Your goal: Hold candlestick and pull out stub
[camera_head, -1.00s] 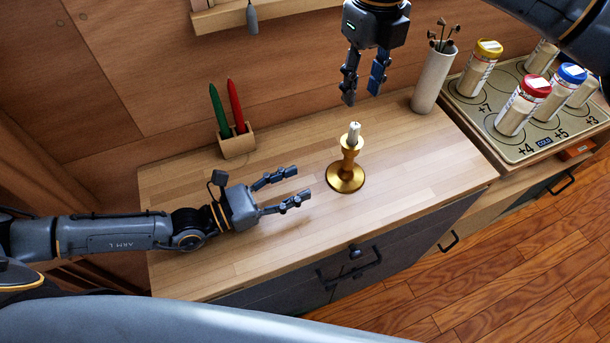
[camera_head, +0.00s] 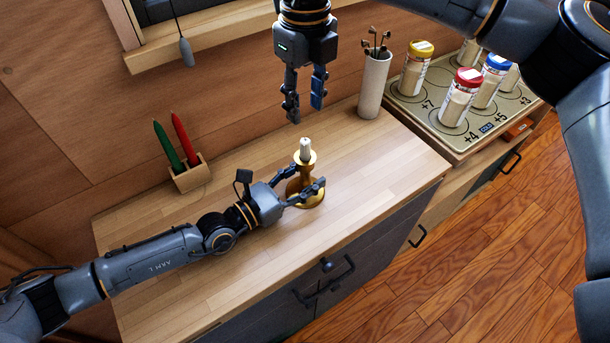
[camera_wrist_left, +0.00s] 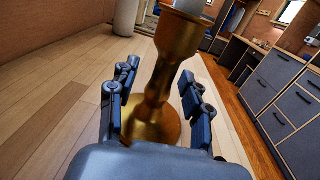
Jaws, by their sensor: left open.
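The brass candlestick (camera_head: 305,160) stands upright on the wooden counter, with a short white candle stub (camera_head: 305,146) in its cup. My left gripper (camera_head: 306,185) is open, low over the counter, with its fingers on either side of the candlestick's stem. In the left wrist view the candlestick (camera_wrist_left: 177,45) rises between the open fingers of my left gripper (camera_wrist_left: 160,100), with a gap at each side. The stub is mostly cut off there. My right gripper (camera_head: 304,108) points down above the stub, its fingers apart and empty.
A wooden holder (camera_head: 191,176) with a green and a red candle stands at the back left. A pale cylinder (camera_head: 373,86) with dark sticks stands at the back right, beside a tray (camera_head: 408,97) of lidded jars.

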